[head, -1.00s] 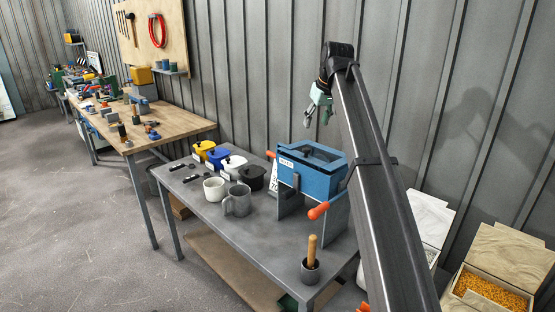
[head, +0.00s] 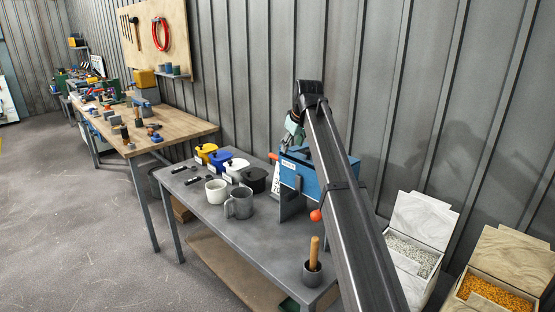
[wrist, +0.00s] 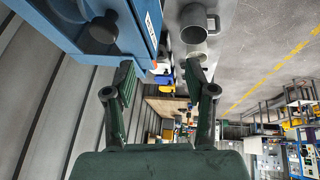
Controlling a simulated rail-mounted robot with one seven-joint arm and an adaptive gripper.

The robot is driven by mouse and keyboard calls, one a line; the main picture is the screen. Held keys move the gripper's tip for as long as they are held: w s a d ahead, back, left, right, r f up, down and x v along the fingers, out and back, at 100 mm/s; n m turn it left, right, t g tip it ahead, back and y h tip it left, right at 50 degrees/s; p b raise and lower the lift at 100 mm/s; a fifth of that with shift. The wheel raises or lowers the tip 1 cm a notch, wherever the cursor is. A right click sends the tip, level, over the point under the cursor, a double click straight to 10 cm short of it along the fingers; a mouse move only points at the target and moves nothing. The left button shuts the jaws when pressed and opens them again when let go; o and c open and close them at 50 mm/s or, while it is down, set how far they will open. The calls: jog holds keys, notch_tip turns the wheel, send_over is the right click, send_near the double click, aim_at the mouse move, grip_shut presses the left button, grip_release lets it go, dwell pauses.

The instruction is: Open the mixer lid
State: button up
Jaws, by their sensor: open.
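The mixer is a blue box (head: 290,176) with a white label, held in a grey stand on the grey metal table. My arm hides its right part and much of its top. The lid looks closed, though it is partly hidden. In the wrist view the mixer's blue body (wrist: 133,22) fills the upper left, with a dark round knob on it. My gripper (head: 295,134) is over the mixer's back left edge in the head view. In the wrist view its two green fingers (wrist: 161,75) are apart with nothing between them, beside the mixer.
A light mug (head: 215,190) and a grey mug (head: 239,204) stand left of the mixer, with yellow, blue, white and black lidded containers behind. A grey cup with a wooden-handled tool (head: 313,262) stands at the table's front. The wall is close behind.

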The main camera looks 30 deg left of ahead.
jog(key=a+f+n, duration=0.1)
jog(key=a+f, duration=0.3)
jog(key=f, duration=0.1)
jog(key=shift+s+a+f+n, duration=0.2)
jog(key=shift+s+f+n, duration=0.1)
jog(key=shift+s+f, duration=0.15)
